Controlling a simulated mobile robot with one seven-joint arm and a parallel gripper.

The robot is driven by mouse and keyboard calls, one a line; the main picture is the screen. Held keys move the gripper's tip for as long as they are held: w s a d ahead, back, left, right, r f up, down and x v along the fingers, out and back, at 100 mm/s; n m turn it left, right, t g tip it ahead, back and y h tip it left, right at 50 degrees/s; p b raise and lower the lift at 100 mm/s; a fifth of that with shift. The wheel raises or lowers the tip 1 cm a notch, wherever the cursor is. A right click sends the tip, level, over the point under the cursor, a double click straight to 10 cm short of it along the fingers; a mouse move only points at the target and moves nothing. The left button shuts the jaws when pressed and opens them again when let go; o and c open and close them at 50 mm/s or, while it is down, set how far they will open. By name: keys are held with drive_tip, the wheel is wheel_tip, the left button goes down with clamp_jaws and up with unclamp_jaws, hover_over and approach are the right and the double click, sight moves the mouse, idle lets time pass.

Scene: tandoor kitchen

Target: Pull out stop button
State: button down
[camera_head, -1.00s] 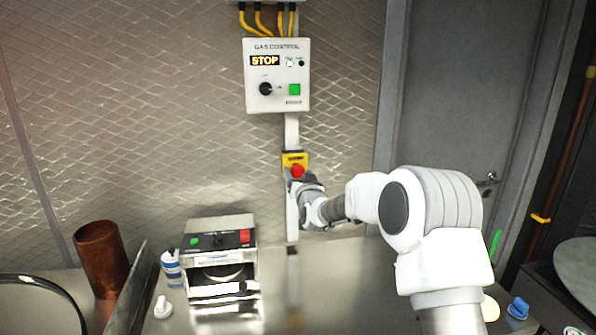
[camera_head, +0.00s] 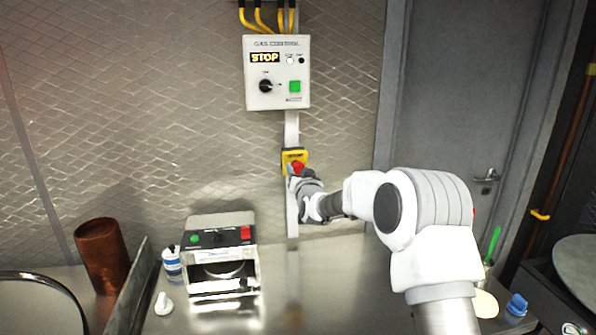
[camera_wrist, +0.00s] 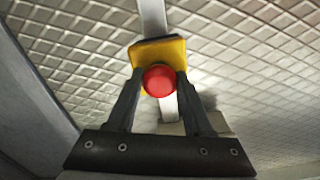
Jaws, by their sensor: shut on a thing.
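The stop button is a red round knob (camera_wrist: 159,80) on a yellow box (camera_wrist: 158,50), fixed to a vertical conduit on the wall. In the head view the yellow box (camera_head: 294,156) sits below the gas control panel, and the red knob (camera_head: 298,167) is partly hidden by my gripper (camera_head: 292,172). In the wrist view my gripper (camera_wrist: 158,84) has one dark finger on each side of the red knob, shut on it. The panel (camera_head: 277,73) shows a lit STOP sign, a black rotary switch and a green button.
A metal counter (camera_head: 330,270) runs below. On it stand a small machine (camera_head: 220,255) with green and red buttons, a blue-white bottle (camera_head: 172,264) and a copper cylinder (camera_head: 103,256). A grey door (camera_head: 455,100) is at the right. The wall around the button is clear.

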drive_tip(key=shift+f+b, duration=0.1)
drive_tip(key=shift+b, duration=0.25)
drive_tip(key=shift+s+d+b, duration=0.1)
drive_tip(key=shift+s+b, duration=0.1)
drive_tip(key=shift+b, duration=0.25)
drive_tip(key=shift+s+d+b, duration=0.1)
drive_tip(key=shift+s+b, duration=0.35)
drive_tip(key=shift+b, duration=0.35)
drive_tip(key=shift+c, duration=2.2)
unclamp_jaws()
drive_tip(key=shift+s, duration=0.1)
drive_tip(key=shift+s, duration=0.1)
drive_tip(key=b+v, duration=0.3)
drive_tip(key=v, duration=1.4)
